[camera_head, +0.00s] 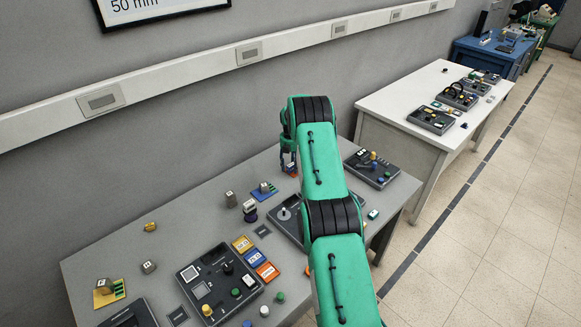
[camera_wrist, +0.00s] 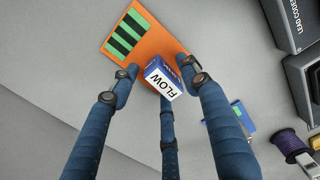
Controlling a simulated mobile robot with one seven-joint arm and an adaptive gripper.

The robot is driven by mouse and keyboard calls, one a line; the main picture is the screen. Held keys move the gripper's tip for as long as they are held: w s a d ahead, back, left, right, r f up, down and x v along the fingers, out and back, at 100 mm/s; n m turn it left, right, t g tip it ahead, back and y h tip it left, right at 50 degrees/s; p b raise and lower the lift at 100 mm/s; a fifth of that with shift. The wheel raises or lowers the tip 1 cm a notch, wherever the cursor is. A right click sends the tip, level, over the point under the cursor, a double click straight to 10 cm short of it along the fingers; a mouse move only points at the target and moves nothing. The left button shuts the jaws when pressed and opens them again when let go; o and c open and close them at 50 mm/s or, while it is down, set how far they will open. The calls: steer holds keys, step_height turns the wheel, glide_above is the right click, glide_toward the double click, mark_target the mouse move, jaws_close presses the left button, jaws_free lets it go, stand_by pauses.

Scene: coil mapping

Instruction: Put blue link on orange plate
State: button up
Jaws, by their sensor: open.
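The orange plate (camera_wrist: 118,52), with dark and green stripes at one end, lies on the grey table in the wrist view. A blue block with a white face reading "FLOW" (camera_wrist: 164,78), which looks like the blue link, is at the plate's near end. It appears to rest on the plate, though fingers cover part of its edges. My gripper (camera_wrist: 160,86) has its three blue fingers spread around the block, with gaps visible beside it. In the head view my gripper (camera_head: 289,158) is low over the table near the wall, and the plate is mostly hidden.
Dark consoles (camera_head: 371,168) stand to the right and in front. The table's back left area is mostly clear.

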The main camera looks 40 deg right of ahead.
step_height(320, 180, up, 12)
steer(key=shift+p, duration=0.4)
steer(key=shift+w, duration=0.1)
stand_by(0.6)
